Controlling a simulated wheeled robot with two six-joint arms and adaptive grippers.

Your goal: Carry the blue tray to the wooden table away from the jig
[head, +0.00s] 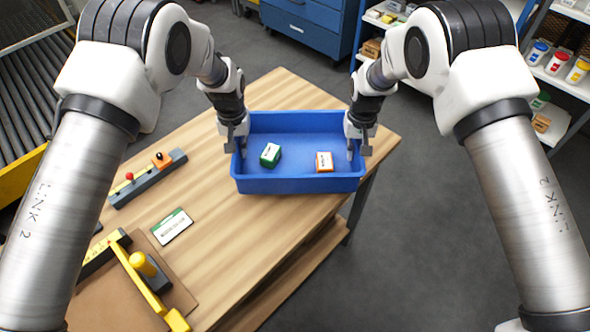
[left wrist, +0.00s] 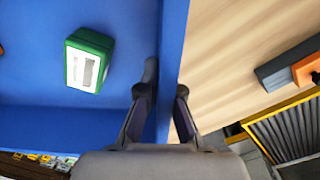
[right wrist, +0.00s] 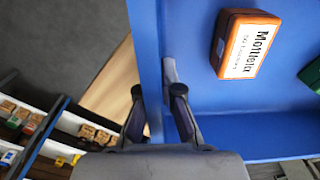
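The blue tray (head: 300,184) is at the far end of the wooden table (head: 230,225). It looks level; I cannot tell whether its base touches the tabletop. Inside are a green-and-white box (head: 270,155) and an orange-and-white box (head: 324,161). My left gripper (head: 238,146) has one finger inside and one outside the tray's left wall (left wrist: 172,40), closed on it. My right gripper (head: 358,146) straddles the right wall (right wrist: 146,40) the same way. The fingers' contact faces are partly hidden. A yellow-handled fixture (head: 150,285), perhaps the jig, is at the table's near left.
A grey bar with red and orange parts (head: 148,178) and a label card (head: 172,227) lie left of the tray. A roller conveyor (head: 22,100) is at far left. A blue drawer cabinet (head: 308,28) and shelves (head: 560,75) stand behind. The tabletop before the tray is clear.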

